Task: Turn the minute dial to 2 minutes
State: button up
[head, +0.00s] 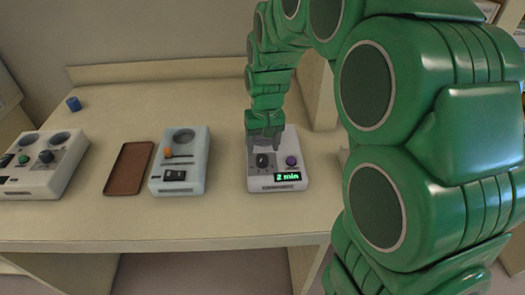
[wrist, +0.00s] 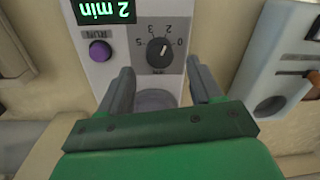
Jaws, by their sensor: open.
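The timer box (head: 256,183) is white with a grey dial plate and stands on the table. Its black minute dial (head: 262,160) also shows in the wrist view (wrist: 159,52), its white mark pointing roughly toward the 2. The display (head: 288,177) reads "2 min" in green and appears upside down in the wrist view (wrist: 104,11). My gripper (head: 264,140) is over the back part of the box. In the wrist view my gripper (wrist: 160,67) is open, one finger to each side below the dial, with nothing held and clear space around the dial.
A purple RUN button (head: 291,160) sits beside the dial. A pale blue device (head: 192,140), a brown tray (head: 129,168), a white control box (head: 52,180) and a small blue cylinder (head: 74,104) stand to the left. Bare tabletop lies behind them.

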aim_at(264, 157)
jog(key=shift+d+r, duration=0.1)
jog(key=shift+r, duration=1.85)
jog(key=shift+s, duration=0.1)
jog(key=s+d+r, duration=0.1)
jog(key=s+d, duration=0.2)
jog(key=s, duration=0.7)
jog(key=s+d+m+g, duration=0.1)
jog(key=s+d, duration=0.3)
jog(key=s, duration=0.7)
jog(key=s+d+r+m, duration=0.1)
jog(key=s+d, duration=0.3)
jog(key=s, duration=0.6)
jog(key=shift+s+r+g+h, duration=0.3)
jog(key=shift+r+g, duration=0.05)
jog(key=shift+g, duration=0.05)
